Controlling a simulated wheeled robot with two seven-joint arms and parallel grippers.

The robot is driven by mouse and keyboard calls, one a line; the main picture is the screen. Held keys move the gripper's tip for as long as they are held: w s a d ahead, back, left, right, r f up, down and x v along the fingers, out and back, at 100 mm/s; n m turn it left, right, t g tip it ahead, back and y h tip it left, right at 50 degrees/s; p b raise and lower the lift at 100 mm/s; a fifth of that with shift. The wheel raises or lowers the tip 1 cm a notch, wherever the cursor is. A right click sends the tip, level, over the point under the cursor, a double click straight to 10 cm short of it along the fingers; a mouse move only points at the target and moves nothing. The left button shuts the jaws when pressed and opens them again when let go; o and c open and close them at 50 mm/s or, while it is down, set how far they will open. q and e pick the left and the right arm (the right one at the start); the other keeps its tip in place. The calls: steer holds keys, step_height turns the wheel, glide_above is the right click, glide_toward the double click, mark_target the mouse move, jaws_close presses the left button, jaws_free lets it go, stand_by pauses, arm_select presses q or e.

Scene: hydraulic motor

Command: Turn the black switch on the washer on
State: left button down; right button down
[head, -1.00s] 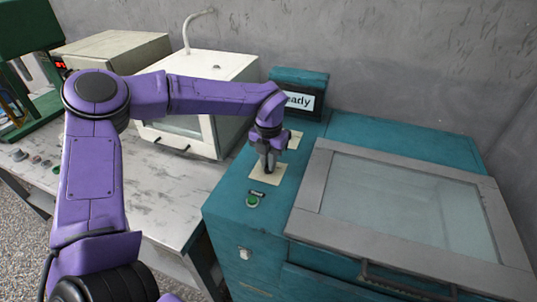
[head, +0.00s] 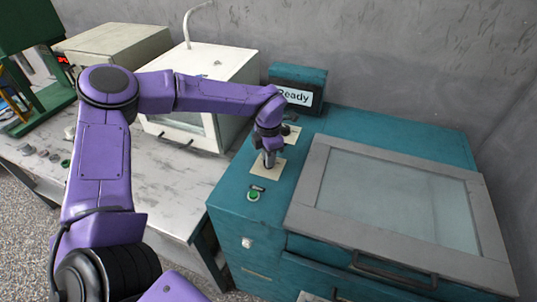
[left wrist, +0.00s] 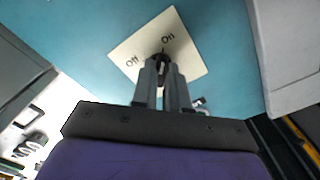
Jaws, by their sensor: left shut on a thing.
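The teal washer (head: 345,130) stands at the right in the head view, with a grey-framed glass lid on top. A pale switch plate (head: 258,171) lies on its top left part. In the left wrist view the plate (left wrist: 190,68) reads "Off" at its left and "On" at its upper edge. The black switch (left wrist: 164,56) is at the plate's middle, mostly hidden by the fingers; which label it points to is hard to tell. My left gripper (head: 268,163) is shut on the switch from above, and its fingers (left wrist: 166,66) show in the left wrist view. My right gripper is not in view.
A display (head: 294,96) reading "Ready" stands at the washer's back left. A second pale plate (head: 293,134) lies behind the gripper, a green button (head: 254,195) in front of it. The washer's lid (head: 400,200) is closed. A white box-shaped machine (head: 215,70) stands left, behind my arm.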

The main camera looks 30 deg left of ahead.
arm_select(q)
steer(key=shift+w+r, duration=0.1)
steer(key=shift+r, duration=0.05)
stand_by(0.3)
steer(key=c, duration=1.3)
jaws_free()
steer(key=shift+o, duration=0.8)
step_height(320, 180, up, 10)
steer(key=b, duration=0.2)
steer(key=shift+r, duration=0.25)
